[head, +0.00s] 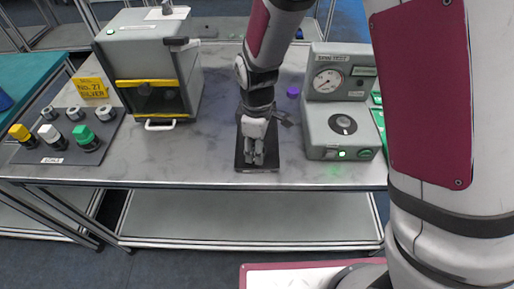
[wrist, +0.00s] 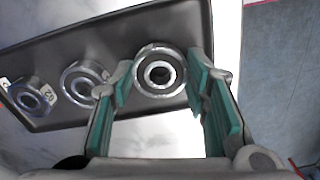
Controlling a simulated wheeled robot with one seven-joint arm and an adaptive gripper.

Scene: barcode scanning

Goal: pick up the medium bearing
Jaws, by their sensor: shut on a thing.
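My gripper (head: 254,157) points down over a small dark tray (head: 243,168) near the front edge of the table. In the wrist view, its green-padded fingers (wrist: 158,80) are shut on a silver ring bearing (wrist: 143,79), one on each side. Two other silver bearings stand to its left on the dark tray (wrist: 120,30): a nearer one (wrist: 72,91) and one at the far left (wrist: 24,99). The held bearing looks largest, but I cannot tell true sizes or whether it is clear of the tray. In the head view my gripper hides the bearings.
A grey tester with a gauge (head: 325,122) stands close to the right of my gripper. A grey box machine with a yellow-framed opening (head: 150,55) stands to the left. A dark tray (head: 72,157) with metal rings and coloured caps lies at the far left.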

